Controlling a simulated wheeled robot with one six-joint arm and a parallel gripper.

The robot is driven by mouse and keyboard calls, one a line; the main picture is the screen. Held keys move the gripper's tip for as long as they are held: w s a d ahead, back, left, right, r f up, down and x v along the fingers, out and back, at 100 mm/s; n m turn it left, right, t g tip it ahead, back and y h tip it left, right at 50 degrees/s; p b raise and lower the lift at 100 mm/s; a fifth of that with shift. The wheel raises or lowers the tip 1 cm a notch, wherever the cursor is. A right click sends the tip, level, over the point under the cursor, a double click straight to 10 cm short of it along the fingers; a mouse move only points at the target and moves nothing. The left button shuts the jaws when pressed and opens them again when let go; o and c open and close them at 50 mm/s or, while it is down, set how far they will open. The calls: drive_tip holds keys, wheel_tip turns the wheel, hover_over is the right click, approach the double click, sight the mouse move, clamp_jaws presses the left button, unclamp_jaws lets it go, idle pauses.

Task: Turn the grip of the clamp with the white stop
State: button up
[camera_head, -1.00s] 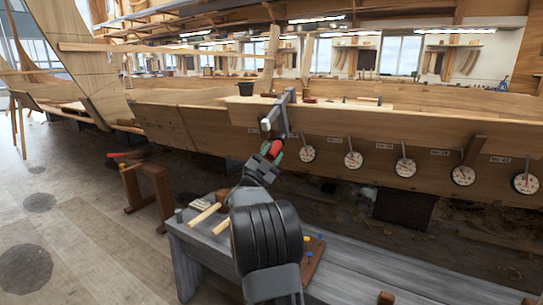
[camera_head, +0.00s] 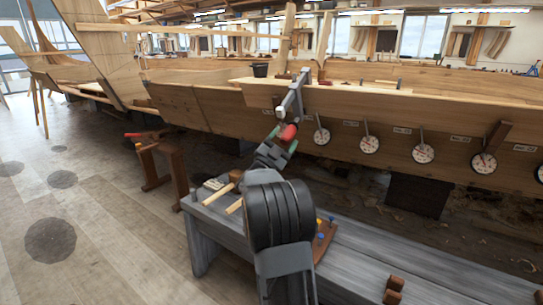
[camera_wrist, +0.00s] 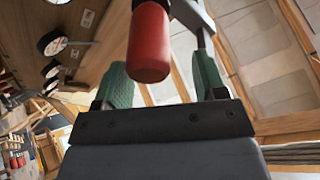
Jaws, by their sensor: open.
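A grey metal clamp (camera_head: 293,96) sits on the top edge of the hull plank in the head view, its bar slanting down. A pale, whitish stop (camera_head: 279,112) shows at its left side. Its red grip (camera_head: 289,133) hangs below and also shows large in the wrist view (camera_wrist: 150,42). My gripper (camera_head: 283,143) is open at the grip, with green-padded fingers (camera_wrist: 161,80) on either side of the grip's lower end in the wrist view. I cannot tell whether the pads touch it.
Several round white dials (camera_head: 368,145) hang along the hull plank to the right. A grey bench (camera_head: 345,265) below my arm holds mallets (camera_head: 217,194) and a brown board with blue and yellow pieces (camera_head: 324,238). A black pot (camera_head: 260,70) stands on the plank top.

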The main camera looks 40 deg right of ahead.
drive_tip(key=p+v, duration=0.1)
drive_tip(key=v, duration=1.1)
drive_tip(key=shift+a, duration=0.1)
